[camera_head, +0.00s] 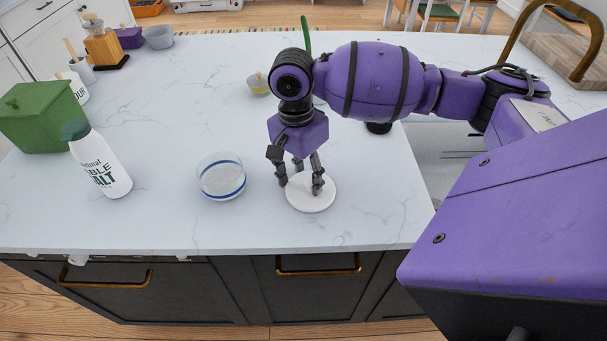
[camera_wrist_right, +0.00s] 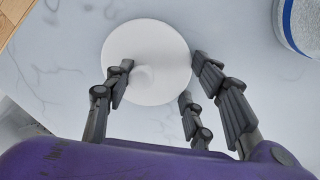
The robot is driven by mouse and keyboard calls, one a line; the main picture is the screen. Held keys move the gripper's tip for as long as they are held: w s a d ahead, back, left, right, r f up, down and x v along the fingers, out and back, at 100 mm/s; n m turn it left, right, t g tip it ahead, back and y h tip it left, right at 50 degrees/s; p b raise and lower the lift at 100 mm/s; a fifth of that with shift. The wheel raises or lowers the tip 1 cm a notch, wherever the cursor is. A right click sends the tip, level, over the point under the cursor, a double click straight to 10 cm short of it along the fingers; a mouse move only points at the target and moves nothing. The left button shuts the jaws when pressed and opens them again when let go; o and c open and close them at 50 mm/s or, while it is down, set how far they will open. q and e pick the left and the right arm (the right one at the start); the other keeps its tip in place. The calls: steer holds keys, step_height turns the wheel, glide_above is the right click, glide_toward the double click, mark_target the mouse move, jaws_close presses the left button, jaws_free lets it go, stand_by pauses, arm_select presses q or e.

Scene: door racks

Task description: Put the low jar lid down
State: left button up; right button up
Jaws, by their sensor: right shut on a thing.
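The low jar lid (camera_head: 308,203) is a flat white disc with a small round knob. It lies level at or very close to the white countertop; I cannot tell whether a gap remains beneath it. My right gripper (camera_head: 300,183) points down over the lid, its dark fingers shut on it. The right wrist view shows the lid (camera_wrist_right: 160,38) between the fingers of my right gripper (camera_wrist_right: 162,78), with the knob beside the left finger. A low glass jar (camera_head: 221,180) with a blue stripe stands open just left of the lid. My left gripper is not in view.
A white salt bottle (camera_head: 102,165) and a green box (camera_head: 42,117) stand on the left of the countertop (camera_head: 185,100). A small yellowish lidded jar (camera_head: 258,84) stands behind the gripper. The counter's front edge is close below the lid.

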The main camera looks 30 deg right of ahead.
mark_target(299, 181)
steer(key=o, duration=0.9)
steer(key=shift+f, duration=0.1)
steer(key=r, duration=0.4)
steer(key=r+p, duration=0.1)
steer(key=r, duration=0.3)
steer(key=w+r, duration=0.1)
steer(key=r, duration=0.3)
steer(key=shift+a+r, duration=0.15)
steer(key=shift+a, duration=0.05)
